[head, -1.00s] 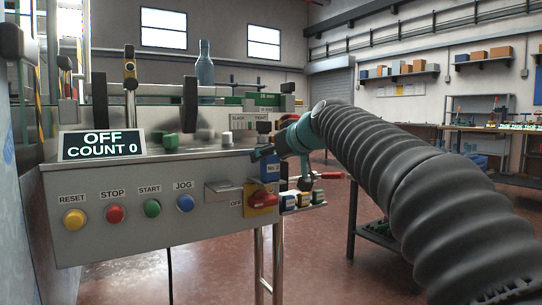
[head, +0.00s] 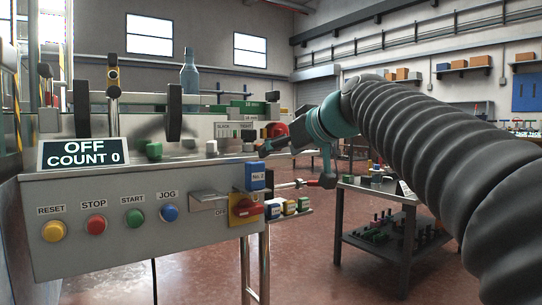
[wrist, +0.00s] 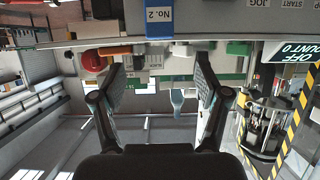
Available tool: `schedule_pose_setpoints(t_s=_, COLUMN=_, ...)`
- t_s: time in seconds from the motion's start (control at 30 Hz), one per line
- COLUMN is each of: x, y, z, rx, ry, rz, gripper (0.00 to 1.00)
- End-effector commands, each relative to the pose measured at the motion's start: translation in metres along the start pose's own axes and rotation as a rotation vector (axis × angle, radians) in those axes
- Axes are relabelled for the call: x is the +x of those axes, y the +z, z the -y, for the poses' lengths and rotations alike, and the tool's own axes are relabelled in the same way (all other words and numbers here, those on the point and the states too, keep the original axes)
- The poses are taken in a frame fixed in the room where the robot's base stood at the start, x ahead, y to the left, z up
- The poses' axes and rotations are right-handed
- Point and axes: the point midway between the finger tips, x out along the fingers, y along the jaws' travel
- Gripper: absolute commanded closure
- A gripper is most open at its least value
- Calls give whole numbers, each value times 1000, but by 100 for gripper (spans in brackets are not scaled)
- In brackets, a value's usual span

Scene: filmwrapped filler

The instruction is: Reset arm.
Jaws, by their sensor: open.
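My gripper (head: 292,165) is in front of the right end of the machine's grey control panel (head: 110,185) in the head view, on the end of my ribbed grey arm. In the wrist view, which is upside down, my gripper (wrist: 160,78) has its fingers wide apart with nothing between them. A blue block marked No. 2 (head: 256,177) sits above the red rotary switch (head: 248,209), to the left of the gripper. The block also shows in the wrist view (wrist: 159,18), beyond the fingertips.
The panel carries RESET (head: 54,231), STOP, START and JOG buttons, and a display (head: 82,152) reading OFF, COUNT 0. Small labelled blocks (head: 288,207) sit on a ledge at its right. A dark workbench (head: 380,250) stands to the right. Red floor is open between them.

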Motion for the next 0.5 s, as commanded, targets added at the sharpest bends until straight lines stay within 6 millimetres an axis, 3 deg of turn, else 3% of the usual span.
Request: schedule_pose_setpoints(t_s=0.5, x=-8, y=0, z=0, rx=5, ry=-1, rz=1, gripper=26)
